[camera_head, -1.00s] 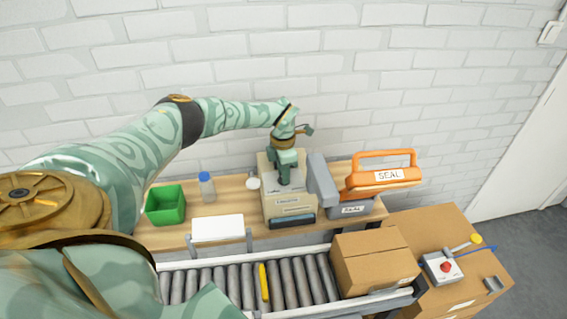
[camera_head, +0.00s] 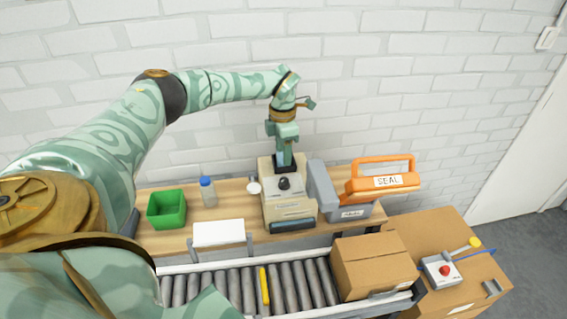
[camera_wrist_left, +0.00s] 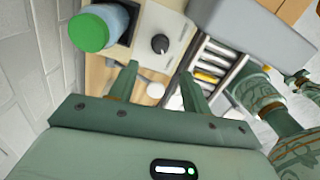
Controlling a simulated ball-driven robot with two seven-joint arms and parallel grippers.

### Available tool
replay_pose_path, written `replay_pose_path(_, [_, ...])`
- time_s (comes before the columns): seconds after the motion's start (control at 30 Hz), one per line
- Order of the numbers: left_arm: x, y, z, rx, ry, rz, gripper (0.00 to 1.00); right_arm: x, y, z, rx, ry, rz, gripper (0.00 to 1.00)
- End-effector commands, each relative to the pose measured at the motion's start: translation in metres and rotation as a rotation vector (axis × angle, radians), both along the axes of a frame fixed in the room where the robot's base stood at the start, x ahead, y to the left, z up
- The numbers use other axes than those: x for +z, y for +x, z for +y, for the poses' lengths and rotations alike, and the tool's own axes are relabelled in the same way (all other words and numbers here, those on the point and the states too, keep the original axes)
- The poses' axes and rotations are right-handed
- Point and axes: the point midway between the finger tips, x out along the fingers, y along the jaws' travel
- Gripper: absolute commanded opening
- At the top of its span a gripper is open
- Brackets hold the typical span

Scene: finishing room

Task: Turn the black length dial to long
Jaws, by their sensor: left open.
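The black length dial (camera_head: 284,183) is a round knob on the sloped top of the beige machine (camera_head: 290,210). It also shows in the left wrist view (camera_wrist_left: 160,44), beyond the fingertips; its setting is too small to read. My left gripper (camera_head: 284,152) hangs above the back of the machine, fingers down, apart from the dial. In the left wrist view its two fingers (camera_wrist_left: 157,76) are spread with nothing between them.
A blue cylinder with a green top (camera_wrist_left: 92,30) stands close beside the dial. An orange-handled sealer (camera_head: 383,181) is right of the machine. A green bin (camera_head: 166,209), a bottle (camera_head: 208,192) and a white disc (camera_head: 253,188) are left. A roller conveyor (camera_head: 235,287) runs in front.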

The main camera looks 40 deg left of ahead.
Motion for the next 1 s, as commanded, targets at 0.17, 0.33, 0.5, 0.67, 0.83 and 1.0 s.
replay_pose_path(0.17, [0.041,0.001,0.002,0.001,0.000,-0.004,0.48,0.004,0.000,0.000,0.000,0.000,-0.001,0.36])
replay_pose_path(0.33, [0.059,0.001,0.002,0.000,0.000,-0.001,0.48,0.005,0.001,0.001,-0.001,0.002,-0.002,0.36])
replay_pose_path(0.5, [0.064,0.001,0.002,0.000,0.000,0.000,0.48,0.005,0.001,0.002,-0.001,0.002,-0.002,0.36])
replay_pose_path(0.67, [0.063,0.001,0.002,0.000,0.000,0.000,0.48,0.005,0.001,0.002,-0.001,0.003,-0.001,0.36])
replay_pose_path(0.83, [0.063,0.001,0.002,0.000,0.000,0.000,0.48,0.005,0.001,0.002,-0.001,0.003,-0.001,0.36])
replay_pose_path(1.0, [0.066,0.001,0.002,0.000,0.000,-0.001,0.48,0.007,0.001,0.002,-0.001,0.003,-0.001,0.36])
